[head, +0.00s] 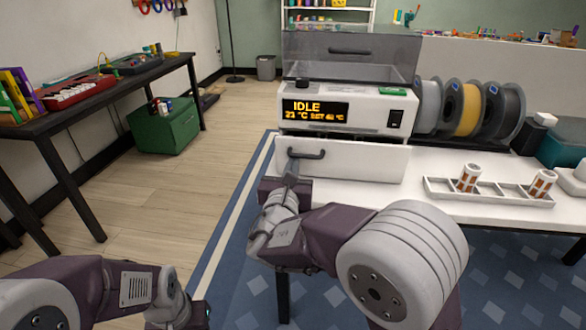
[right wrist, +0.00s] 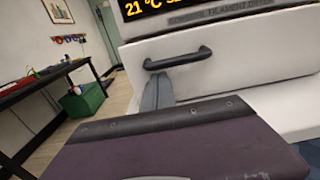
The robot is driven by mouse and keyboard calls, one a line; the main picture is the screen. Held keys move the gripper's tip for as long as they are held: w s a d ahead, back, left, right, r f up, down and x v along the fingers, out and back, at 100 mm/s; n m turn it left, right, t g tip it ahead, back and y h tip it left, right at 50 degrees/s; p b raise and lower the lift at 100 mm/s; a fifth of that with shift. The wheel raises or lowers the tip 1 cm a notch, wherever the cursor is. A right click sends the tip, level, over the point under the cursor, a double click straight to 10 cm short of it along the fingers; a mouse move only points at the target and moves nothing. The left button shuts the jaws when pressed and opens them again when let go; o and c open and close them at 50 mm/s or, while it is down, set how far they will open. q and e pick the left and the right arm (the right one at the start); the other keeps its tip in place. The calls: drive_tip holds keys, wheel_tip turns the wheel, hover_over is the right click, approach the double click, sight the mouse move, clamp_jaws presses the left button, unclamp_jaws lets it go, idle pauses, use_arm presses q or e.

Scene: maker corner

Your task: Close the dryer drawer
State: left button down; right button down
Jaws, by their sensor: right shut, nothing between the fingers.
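The filament dryer (head: 365,112) is a white box with a lit "IDLE" display on the table. Its white drawer front (head: 365,162) stands below the display and looks set forward of the body; how far it is out is hard to tell. A dark bar handle (head: 307,154) is on its left part, and it also shows in the right wrist view (right wrist: 178,61). My right gripper (head: 291,170) is shut and empty, its tips at or very near the drawer front, just below the handle's left end. Contact is unclear. My left arm is at the bottom left, its fingers not clearly seen.
The white table (head: 480,205) bears a tray (head: 490,194) with two orange-patterned cylinders, right of the drawer. Filament spools (head: 467,108) stand beside the dryer. A dark bench (head: 110,90) and green cabinet (head: 167,130) are at left. Floor between is clear.

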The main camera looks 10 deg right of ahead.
drive_tip(key=x, duration=0.4)
drive_tip(key=shift+w, duration=0.15)
drive_tip(key=shift+d+r, duration=0.1)
drive_tip(key=shift+r, duration=0.2)
drive_tip(key=shift+r, duration=0.1)
